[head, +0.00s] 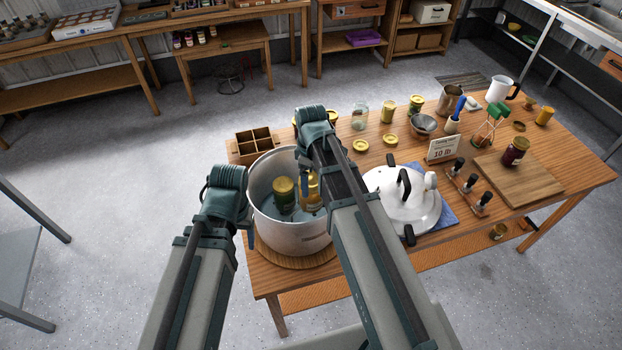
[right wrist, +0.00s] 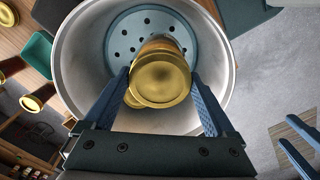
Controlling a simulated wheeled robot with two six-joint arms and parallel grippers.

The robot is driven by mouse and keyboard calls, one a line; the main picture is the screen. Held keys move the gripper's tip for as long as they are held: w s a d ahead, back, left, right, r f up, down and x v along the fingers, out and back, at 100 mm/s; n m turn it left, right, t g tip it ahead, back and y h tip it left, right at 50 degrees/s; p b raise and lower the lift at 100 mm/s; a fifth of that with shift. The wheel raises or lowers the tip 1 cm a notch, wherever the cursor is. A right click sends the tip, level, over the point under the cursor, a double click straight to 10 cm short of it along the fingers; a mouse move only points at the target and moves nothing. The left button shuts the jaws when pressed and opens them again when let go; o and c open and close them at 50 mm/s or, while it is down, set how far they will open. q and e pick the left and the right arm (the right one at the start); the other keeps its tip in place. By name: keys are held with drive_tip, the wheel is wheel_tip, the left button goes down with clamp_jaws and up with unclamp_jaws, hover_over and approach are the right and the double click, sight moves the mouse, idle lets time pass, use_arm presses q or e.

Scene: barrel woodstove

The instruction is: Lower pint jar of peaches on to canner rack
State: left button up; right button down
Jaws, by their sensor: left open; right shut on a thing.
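The pint jar of peaches (head: 312,192), amber with a gold lid, is inside the big metal canner (head: 289,232). My right gripper (right wrist: 160,82) is shut around this jar, its fingers on either side; the lid (right wrist: 160,78) faces the wrist camera. The blue-grey perforated rack (right wrist: 125,35) shows at the canner's bottom. I cannot tell whether the held jar touches it. Another gold-lidded jar (head: 284,196) stands in the canner, left of the held one in the head view and mostly hidden beneath it in the wrist view. My left gripper (right wrist: 303,142) is open and empty outside the canner.
The white canner lid (head: 405,205) lies right of the canner on a blue cloth. A divided wooden box (head: 253,145) stands behind the canner. A sign (head: 442,150), loose lids, empty-looking jar, cutting board (head: 520,178) and dark red jar (head: 515,152) occupy the table's right part.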

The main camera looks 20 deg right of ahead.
drive_tip(key=shift+f+b, duration=5.25)
drive_tip(key=shift+f, duration=0.4)
drive_tip(key=shift+f+b, duration=1)
unclamp_jaws()
drive_tip(key=shift+r, duration=0.15)
wheel_tip(320, 180, up, 16)
drive_tip(key=p, duration=1.6)
